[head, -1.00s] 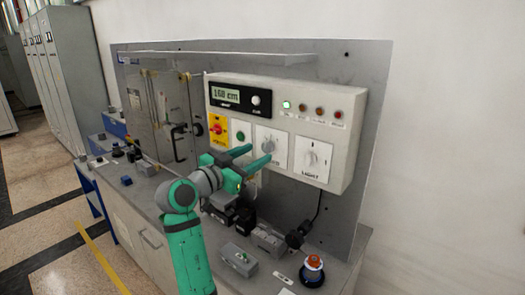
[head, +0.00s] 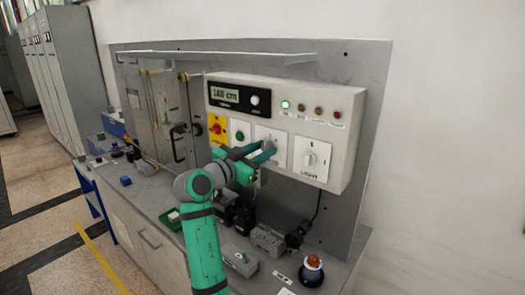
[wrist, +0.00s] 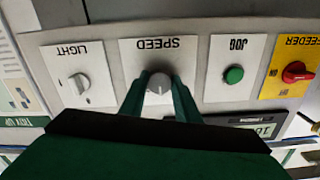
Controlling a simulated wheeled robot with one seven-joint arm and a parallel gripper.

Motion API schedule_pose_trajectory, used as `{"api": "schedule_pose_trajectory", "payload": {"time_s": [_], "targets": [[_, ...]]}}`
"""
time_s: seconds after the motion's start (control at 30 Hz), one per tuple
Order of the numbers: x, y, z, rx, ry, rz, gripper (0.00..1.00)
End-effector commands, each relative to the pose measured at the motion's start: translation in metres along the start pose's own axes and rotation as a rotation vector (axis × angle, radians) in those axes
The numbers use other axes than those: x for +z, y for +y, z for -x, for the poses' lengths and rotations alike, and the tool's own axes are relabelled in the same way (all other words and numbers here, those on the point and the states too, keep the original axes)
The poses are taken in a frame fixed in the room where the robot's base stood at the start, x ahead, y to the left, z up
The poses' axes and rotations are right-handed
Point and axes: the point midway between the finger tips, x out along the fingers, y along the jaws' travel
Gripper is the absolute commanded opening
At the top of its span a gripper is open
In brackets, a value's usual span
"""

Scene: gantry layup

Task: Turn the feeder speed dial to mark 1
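The feeder speed dial (wrist: 159,83) is a grey round knob on a white plate marked SPEED, upside down in the wrist view. In the head view its plate (head: 268,133) is partly covered by my fingers. My gripper (head: 266,149) is at the dial, with one green finger on each side of the knob. In the wrist view the fingertips (wrist: 159,87) lie close against the knob's sides and appear shut on it. The dial's pointer and its marks are not readable, so I cannot tell its setting.
The light dial (head: 311,160), the green jog button (head: 240,136) and the red feeder switch (head: 217,128) sit on the same control box. A display (head: 231,95) is above. Small devices and an orange-topped button (head: 313,262) stand on the bench below.

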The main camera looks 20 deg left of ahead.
Motion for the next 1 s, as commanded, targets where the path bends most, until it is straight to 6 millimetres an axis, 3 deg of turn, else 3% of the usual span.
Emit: {"api": "schedule_pose_trajectory", "payload": {"time_s": [0.37, 1.0], "targets": [[0.0002, 0.0005, -0.0003, 0.001, 0.0, 0.106, 0.07], [-0.0002, 0.0006, -0.0002, 0.0, 0.0, 0.615, 0.07]]}}
